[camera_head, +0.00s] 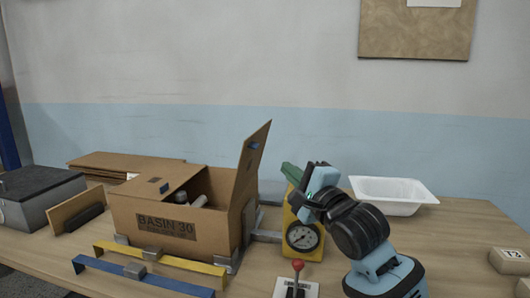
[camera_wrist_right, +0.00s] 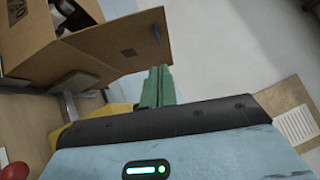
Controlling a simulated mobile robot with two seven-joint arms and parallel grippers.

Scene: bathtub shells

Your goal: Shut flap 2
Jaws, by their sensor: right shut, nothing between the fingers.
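The cardboard box (camera_head: 180,225), marked BASIN 30, stands on the table, its top partly open. A tall flap (camera_head: 247,165) on its right side stands up, leaning slightly outward, with a small blue tab. Another flap (camera_head: 150,183), at the left of the top, lies about level. I cannot read which is flap 2. My right gripper (camera_head: 291,173) is shut and empty, to the right of the tall flap, with a gap in the head view. In the right wrist view the green fingers (camera_wrist_right: 157,87) point toward this flap (camera_wrist_right: 125,40); contact is unclear. My left gripper is out of view.
A yellow gauge unit (camera_head: 303,236) and a red-knobbed lever (camera_head: 297,267) stand right of the box. Yellow (camera_head: 165,260) and blue (camera_head: 140,278) bars lie in front. A white basin (camera_head: 392,194) sits behind my right arm. Grey block (camera_head: 40,195) at left.

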